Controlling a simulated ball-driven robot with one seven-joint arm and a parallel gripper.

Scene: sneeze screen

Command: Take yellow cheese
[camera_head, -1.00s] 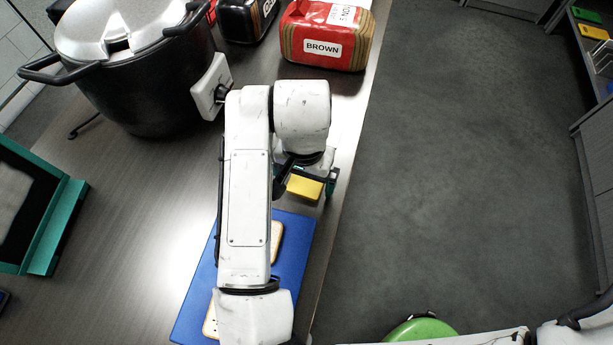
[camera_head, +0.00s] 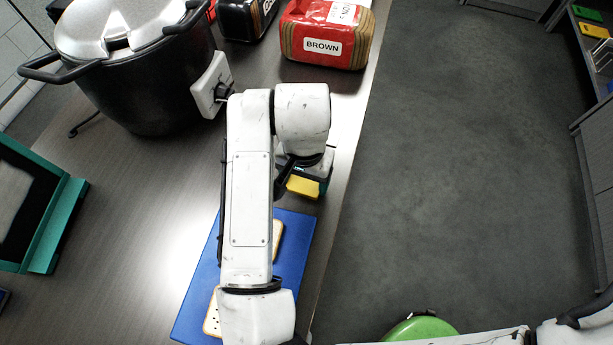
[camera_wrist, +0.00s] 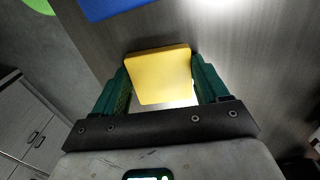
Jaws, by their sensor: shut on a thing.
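The yellow cheese (camera_head: 303,187) is a flat yellow slab, partly hidden by my arm in the head view. In the wrist view the cheese (camera_wrist: 160,75) lies between the two green fingers of my gripper (camera_wrist: 163,84). The fingers are shut on its two sides. My gripper (camera_head: 305,182) is over the counter near its right edge in the head view. How far the cheese is above the counter I cannot tell.
A blue board (camera_head: 203,274) with bread slices (camera_head: 277,236) lies below the gripper in the picture. A large black pot (camera_head: 147,88) stands at upper left, near a red bread bag (camera_head: 327,32). A green framed thing (camera_head: 52,226) is at left. The counter's right edge is close.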

